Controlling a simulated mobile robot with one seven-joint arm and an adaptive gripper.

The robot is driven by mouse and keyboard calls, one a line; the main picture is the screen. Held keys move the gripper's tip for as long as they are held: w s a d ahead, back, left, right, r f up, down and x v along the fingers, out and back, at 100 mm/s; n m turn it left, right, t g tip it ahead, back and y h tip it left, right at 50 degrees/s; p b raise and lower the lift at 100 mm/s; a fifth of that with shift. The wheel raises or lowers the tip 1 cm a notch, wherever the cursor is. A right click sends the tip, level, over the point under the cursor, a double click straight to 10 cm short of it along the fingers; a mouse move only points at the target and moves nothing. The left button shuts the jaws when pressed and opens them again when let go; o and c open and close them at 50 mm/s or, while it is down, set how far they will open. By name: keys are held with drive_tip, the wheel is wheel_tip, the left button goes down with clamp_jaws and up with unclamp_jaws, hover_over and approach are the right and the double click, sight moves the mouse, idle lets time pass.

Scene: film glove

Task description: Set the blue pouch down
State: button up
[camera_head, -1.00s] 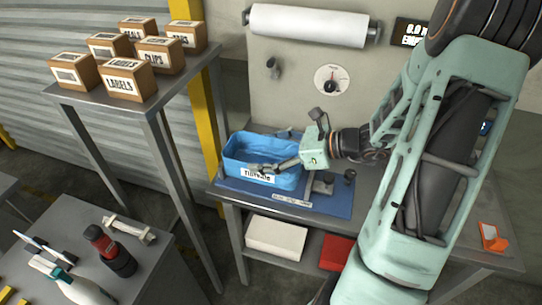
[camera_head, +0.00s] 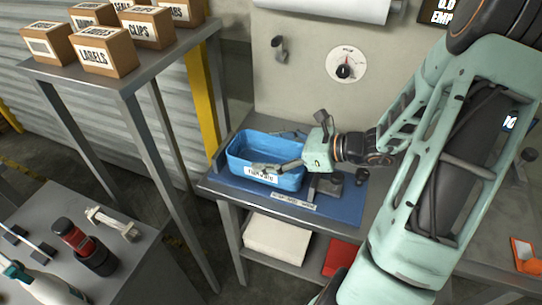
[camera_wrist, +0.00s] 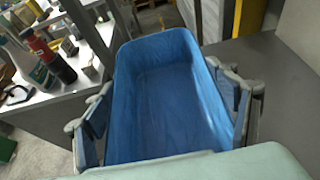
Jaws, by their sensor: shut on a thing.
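The blue pouch (camera_head: 267,178) looks like an open-topped, tub-shaped blue container with a white label on its front. It is upright at the left end of the blue mat (camera_head: 333,206) on the workbench; I cannot tell whether its base touches the mat. My gripper (camera_head: 280,152) reaches it from the right, one finger along the near side and one along the far side. In the wrist view the pouch (camera_wrist: 165,75) looks empty, with my gripper (camera_wrist: 166,108) shut across its two long walls. Its underside is hidden.
Several labelled boxes (camera_head: 107,51) stand on a tall table at left. A lower table holds a red-and-black bottle (camera_head: 82,248). A dial (camera_head: 346,64) is on the wall panel. A white block (camera_head: 275,238) and a red item (camera_head: 341,257) lie on the shelf below.

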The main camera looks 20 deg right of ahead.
drive_tip(key=shift+f, duration=0.5)
drive_tip(key=shift+r, duration=0.1)
drive_tip(key=o, duration=0.6)
drive_tip(key=shift+f, duration=0.2)
drive_tip(key=o, duration=0.4)
